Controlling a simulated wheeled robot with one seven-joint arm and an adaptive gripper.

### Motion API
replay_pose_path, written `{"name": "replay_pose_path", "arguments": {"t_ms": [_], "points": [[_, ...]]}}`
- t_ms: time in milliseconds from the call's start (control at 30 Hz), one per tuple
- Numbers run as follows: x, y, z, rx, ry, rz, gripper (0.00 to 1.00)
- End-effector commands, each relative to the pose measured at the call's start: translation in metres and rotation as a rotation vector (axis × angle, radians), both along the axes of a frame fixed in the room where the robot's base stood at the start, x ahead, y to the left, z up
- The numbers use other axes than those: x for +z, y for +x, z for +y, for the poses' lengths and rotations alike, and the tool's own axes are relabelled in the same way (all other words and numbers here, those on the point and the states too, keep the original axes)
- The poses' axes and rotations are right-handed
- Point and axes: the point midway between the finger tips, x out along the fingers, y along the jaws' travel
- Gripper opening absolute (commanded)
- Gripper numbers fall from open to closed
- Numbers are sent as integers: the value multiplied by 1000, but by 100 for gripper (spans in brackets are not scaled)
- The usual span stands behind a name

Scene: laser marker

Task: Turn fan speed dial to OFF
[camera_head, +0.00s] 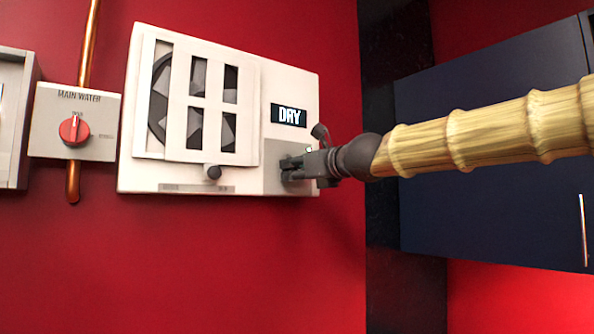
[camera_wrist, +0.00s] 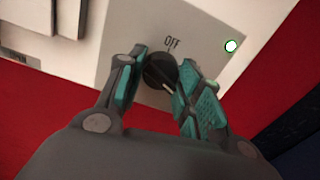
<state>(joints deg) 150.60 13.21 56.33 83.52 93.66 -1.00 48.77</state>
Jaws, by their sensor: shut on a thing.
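The fan unit (camera_head: 190,172) is a white wall box with a grille, a fan behind it and a display reading DRY (camera_head: 288,112). Its fan speed dial (camera_wrist: 160,72) is a dark round knob on a grey panel (camera_wrist: 135,28), with OFF printed above it in the wrist view. A light line on the knob points to the lower right, away from OFF. My gripper (camera_wrist: 157,82) has its teal-padded fingers on both sides of the dial, shut on it. In the head view my gripper (camera_head: 300,168) covers the dial.
A dark slider knob (camera_head: 213,172) sits below the grille. A main water box with a red knob (camera_head: 74,130) is to the left. A dark blue cabinet (camera_head: 490,200) is to the right.

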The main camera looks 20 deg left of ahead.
Motion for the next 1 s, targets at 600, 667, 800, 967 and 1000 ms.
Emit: {"name": "replay_pose_path", "arguments": {"t_ms": [600, 667, 800, 967, 1000], "points": [[1, 0, 0, 0, -82, -105, 12], [1, 0, 0, -1, -92, -117, 12], [0, 0, 0, -1, -124, -159, 12], [0, 1, -1, -1, -201, -258, 12], [0, 1, -1, -1, -225, -288, 12]]}}
